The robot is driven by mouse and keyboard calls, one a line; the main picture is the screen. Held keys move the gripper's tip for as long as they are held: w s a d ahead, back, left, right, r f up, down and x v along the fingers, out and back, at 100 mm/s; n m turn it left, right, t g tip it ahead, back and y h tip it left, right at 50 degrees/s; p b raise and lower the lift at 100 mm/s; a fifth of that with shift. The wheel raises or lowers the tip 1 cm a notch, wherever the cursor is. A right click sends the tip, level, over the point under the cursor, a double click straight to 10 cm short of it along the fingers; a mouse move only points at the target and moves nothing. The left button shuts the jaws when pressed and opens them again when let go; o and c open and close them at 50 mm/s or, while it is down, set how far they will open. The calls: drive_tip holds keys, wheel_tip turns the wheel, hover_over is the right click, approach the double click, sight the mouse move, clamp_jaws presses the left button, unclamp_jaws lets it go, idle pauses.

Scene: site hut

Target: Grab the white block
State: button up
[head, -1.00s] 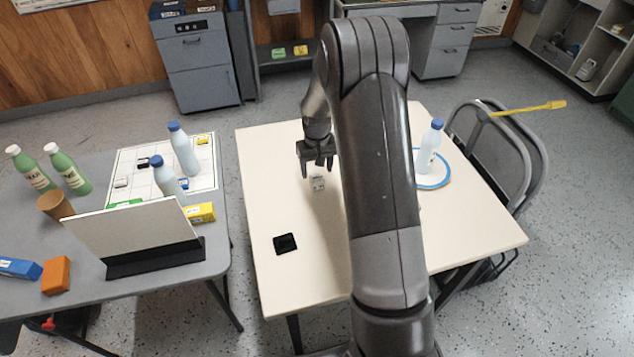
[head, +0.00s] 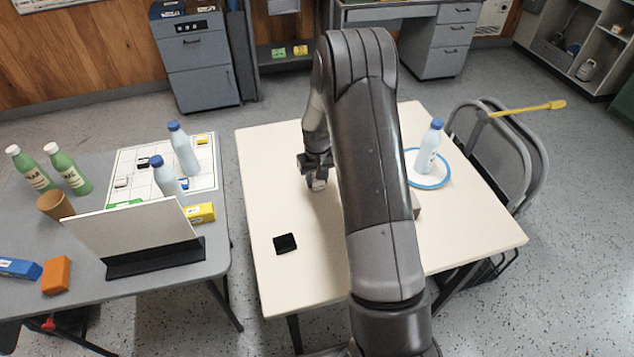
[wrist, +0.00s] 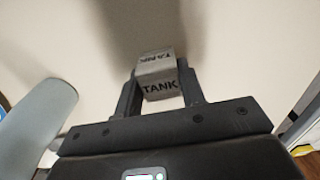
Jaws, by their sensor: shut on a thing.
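The white block (wrist: 160,82) has dark "TANK" lettering on its faces. In the wrist view it sits between the two fingers of my gripper (wrist: 160,92), which are shut on its sides. In the head view my gripper (head: 318,178) is low over the left part of the cream table (head: 300,285), with the block (head: 318,185) showing small at its fingertips. I cannot tell whether the block still touches the table top.
A black square (head: 285,243) lies nearer on the cream table. A white bottle with a blue cap (head: 428,150) stands on a blue-rimmed plate (head: 446,181) to the right. The grey table (head: 190,285) at left holds bottles, small blocks and an upright panel (head: 135,235).

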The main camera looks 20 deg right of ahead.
drive_tip(key=c, duration=0.3)
drive_tip(key=shift+r, duration=0.15)
drive_tip(key=shift+c, duration=0.2)
